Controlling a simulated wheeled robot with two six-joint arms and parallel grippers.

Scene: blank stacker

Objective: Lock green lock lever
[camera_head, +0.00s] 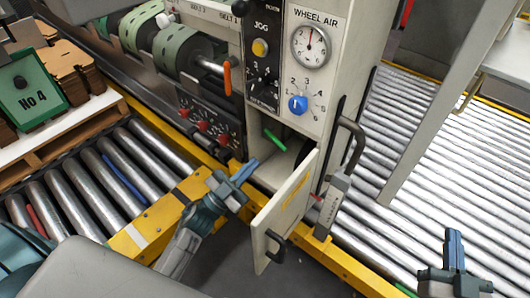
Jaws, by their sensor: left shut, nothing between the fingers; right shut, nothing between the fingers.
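The green lock lever (273,139) is a short green bar inside the open compartment at the foot of the control cabinet, slanting down to the right. My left gripper (248,169) is shut and empty, in front of the compartment opening, below and left of the lever and apart from it. The compartment door (287,208) hangs open toward me, to the right of my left gripper, with a black handle (276,246). My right gripper (454,244) is shut and empty at the lower right, over the rollers and far from the lever.
The cabinet face (338,70) carries a gauge and a blue knob (298,105). A grey lever (332,205) with a dark looped handle stands right of the door. Yellow rails (347,270) edge the roller conveyors. A pallet (60,138) with stacked boards is at left.

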